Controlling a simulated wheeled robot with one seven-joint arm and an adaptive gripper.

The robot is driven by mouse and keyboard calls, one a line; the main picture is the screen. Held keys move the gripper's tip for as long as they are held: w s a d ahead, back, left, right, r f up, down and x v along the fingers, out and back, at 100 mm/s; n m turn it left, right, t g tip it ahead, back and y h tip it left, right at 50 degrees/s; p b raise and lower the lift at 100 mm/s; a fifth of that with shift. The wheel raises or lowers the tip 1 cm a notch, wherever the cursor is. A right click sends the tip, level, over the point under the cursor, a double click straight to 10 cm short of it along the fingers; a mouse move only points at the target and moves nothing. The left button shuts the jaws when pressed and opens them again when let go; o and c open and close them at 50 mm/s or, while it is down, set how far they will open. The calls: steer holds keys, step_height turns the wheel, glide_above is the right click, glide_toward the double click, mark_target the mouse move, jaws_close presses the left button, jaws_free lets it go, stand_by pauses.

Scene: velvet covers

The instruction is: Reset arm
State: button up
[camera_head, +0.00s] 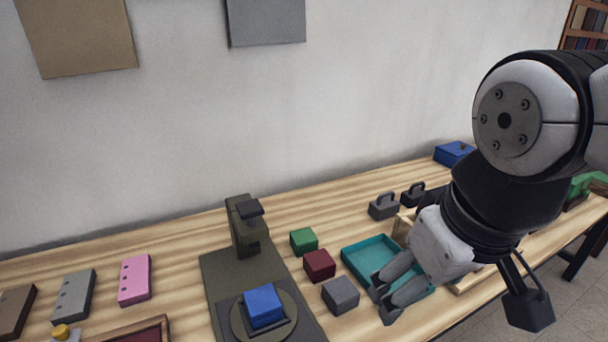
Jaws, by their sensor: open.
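My gripper (380,301) is at the right of the table, over the front left part of a teal tray (364,246). Its grey fingers point down and to the left, and I see nothing between them. The fingertips are close to a grey block (341,295), but I cannot tell whether they touch it. My arm covers the right part of the table and hides part of the tray.
A blue block (263,305) sits on the round plate of a dark olive machine (247,226). Green (303,240) and dark red (319,265) blocks stand between machine and tray. Grey handled weights (383,206) and a blue box (453,153) are behind. Pink (134,280) and grey (73,296) slabs lie left.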

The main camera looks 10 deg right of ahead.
steer(key=shift+s+d+f+m, duration=0.1)
steer(key=shift+s+d+m, duration=0.05)
steer(key=shift+s+m, duration=0.4)
steer(key=shift+s+d+f+m, duration=0.15)
steer(key=shift+s+m, duration=0.2)
steer(key=shift+s, duration=0.25)
steer(key=shift+r+t+p, duration=0.4)
steer(key=shift+r+p, duration=0.25)
steer(key=shift+r, duration=0.3)
